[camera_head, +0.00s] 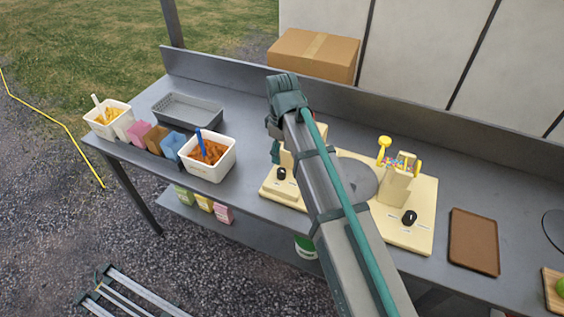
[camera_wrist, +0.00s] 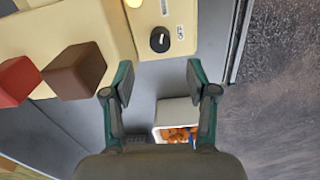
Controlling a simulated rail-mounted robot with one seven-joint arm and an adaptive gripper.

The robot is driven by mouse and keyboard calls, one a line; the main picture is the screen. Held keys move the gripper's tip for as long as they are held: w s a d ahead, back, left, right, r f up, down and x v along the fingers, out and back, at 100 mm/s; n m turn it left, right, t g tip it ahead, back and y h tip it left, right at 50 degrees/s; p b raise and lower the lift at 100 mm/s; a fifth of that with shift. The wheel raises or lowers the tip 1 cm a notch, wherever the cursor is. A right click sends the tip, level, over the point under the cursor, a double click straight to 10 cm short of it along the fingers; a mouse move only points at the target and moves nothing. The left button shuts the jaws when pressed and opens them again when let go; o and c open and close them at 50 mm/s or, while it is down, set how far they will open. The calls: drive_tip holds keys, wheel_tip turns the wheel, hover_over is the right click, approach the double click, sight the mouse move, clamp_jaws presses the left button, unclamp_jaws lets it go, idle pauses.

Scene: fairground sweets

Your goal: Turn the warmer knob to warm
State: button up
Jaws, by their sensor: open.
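A black round knob (camera_head: 282,173) sits on the front of the left cream unit (camera_head: 270,189). In the wrist view the knob (camera_wrist: 160,39) has a light pointer mark and small labels beside it, too small to read surely. A second black knob (camera_head: 409,217) is on the right cream unit (camera_head: 425,232); I cannot tell from markings which unit is the warmer. My gripper (camera_head: 276,152) is over the left unit, partly hidden by my arm. In the wrist view its fingers (camera_wrist: 158,83) are apart and empty, and the knob lies beyond the fingertips, not touched.
A white tub of orange food (camera_head: 222,168) stands left of the unit and shows below the fingers in the wrist view. Brown (camera_wrist: 76,72) and red (camera_wrist: 16,82) blocks rise from cream surfaces. A cardboard box (camera_head: 313,55) stands behind; a brown board (camera_head: 474,242) lies right.

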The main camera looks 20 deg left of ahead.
drive_tip(key=shift+r, duration=1.4)
